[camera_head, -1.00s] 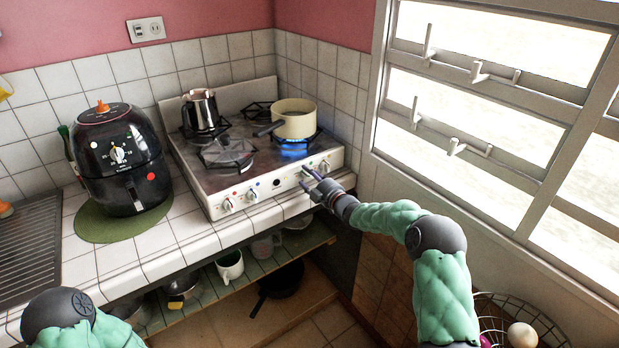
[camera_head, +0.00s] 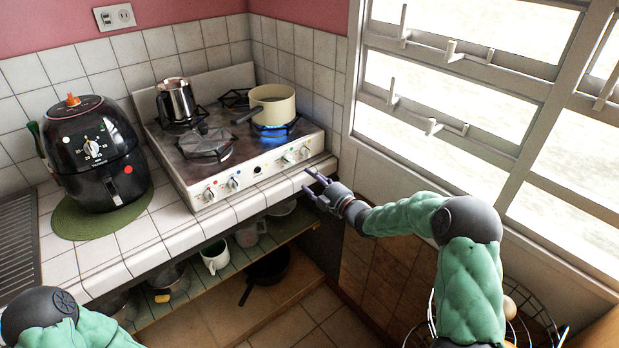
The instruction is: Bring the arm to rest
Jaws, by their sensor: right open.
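My right gripper (camera_head: 318,187) is open and empty. It hangs in the air just off the counter's front edge, below and to the right of the stove's knobs. My right arm, in green padding, reaches in from the lower right. My left arm shows only as a dark joint and green padding at the lower left, and its gripper is out of the frame. The stove (camera_head: 225,168) stands on the tiled counter.
A metal kettle (camera_head: 176,101) is on the stove. A black air fryer (camera_head: 97,155) stands on a green mat (camera_head: 76,222). A wire basket (camera_head: 535,322) is at lower right, beneath the window.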

